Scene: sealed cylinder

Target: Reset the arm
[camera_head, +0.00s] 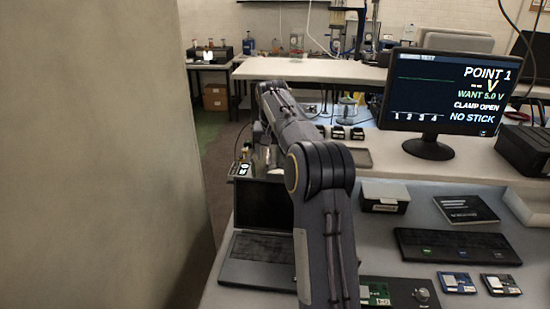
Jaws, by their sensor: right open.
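My right arm (320,215) rises from the bottom middle, bends at a large dark joint and reaches away to the upper left. Its right gripper (259,138) is small and mostly hidden behind the forearm, open, near the left edge of the bench. I see nothing held in it. A small device (242,167) stands just below and left of it; I cannot tell whether they touch. My left gripper is not in view.
A monitor (447,92) reads "POINT 1", "WANT 5.0 V", "CLAMP OPEN" and "NO STICK". An open laptop (258,247) lies left of my arm. A lidded box (385,196), keyboard (455,246) and small boards (456,282) lie right. A beige wall (95,150) fills the left.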

